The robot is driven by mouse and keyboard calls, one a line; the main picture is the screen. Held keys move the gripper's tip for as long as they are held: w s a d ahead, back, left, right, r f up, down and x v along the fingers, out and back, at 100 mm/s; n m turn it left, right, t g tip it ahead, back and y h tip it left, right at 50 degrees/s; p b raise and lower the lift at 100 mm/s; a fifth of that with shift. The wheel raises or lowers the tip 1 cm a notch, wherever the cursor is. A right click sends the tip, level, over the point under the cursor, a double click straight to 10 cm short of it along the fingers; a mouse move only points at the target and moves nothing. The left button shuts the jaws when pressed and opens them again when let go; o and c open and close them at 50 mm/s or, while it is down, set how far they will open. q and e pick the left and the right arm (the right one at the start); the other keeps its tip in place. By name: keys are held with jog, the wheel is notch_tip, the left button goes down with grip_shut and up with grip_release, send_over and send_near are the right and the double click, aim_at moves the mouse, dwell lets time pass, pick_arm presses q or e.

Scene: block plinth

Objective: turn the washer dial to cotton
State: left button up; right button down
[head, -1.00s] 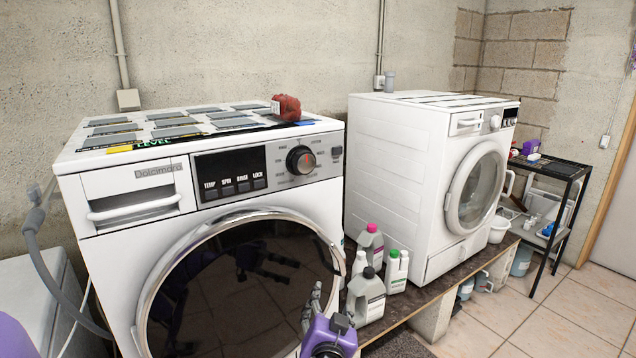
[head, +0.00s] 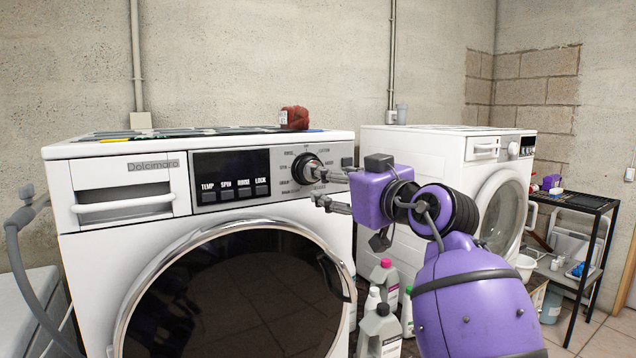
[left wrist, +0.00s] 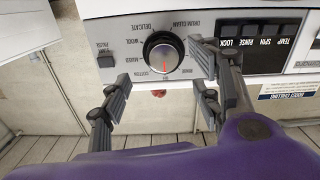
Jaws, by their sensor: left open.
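The black and silver dial (head: 308,168) is on the right part of the front washer's control panel. In the left wrist view the dial (left wrist: 164,52) appears upside down, with its red mark toward the OFF label at the machine's top side. The COTTON label (left wrist: 155,73) is beside OFF. My left gripper (head: 328,190) is in front of the panel at the dial's right side in the head view. In the left wrist view its open fingers (left wrist: 163,82) lie on either side of the dial. Contact with the dial cannot be told. My right gripper is not in view.
A second white washer (head: 440,150) stands to the right. Several bottles (head: 382,325) stand low between the machines. A red item (head: 294,117) lies on the front washer's top. A black shelf rack (head: 590,235) is at the far right.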

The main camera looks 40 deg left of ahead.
pick_arm(q)
jog(key=x, duration=0.7)
jog(key=shift+a+r, duration=0.25)
jog(key=shift+a, duration=0.15)
jog(key=c, duration=1.1)
jog(key=shift+p, duration=0.3)
jog(key=shift+r, duration=0.1)
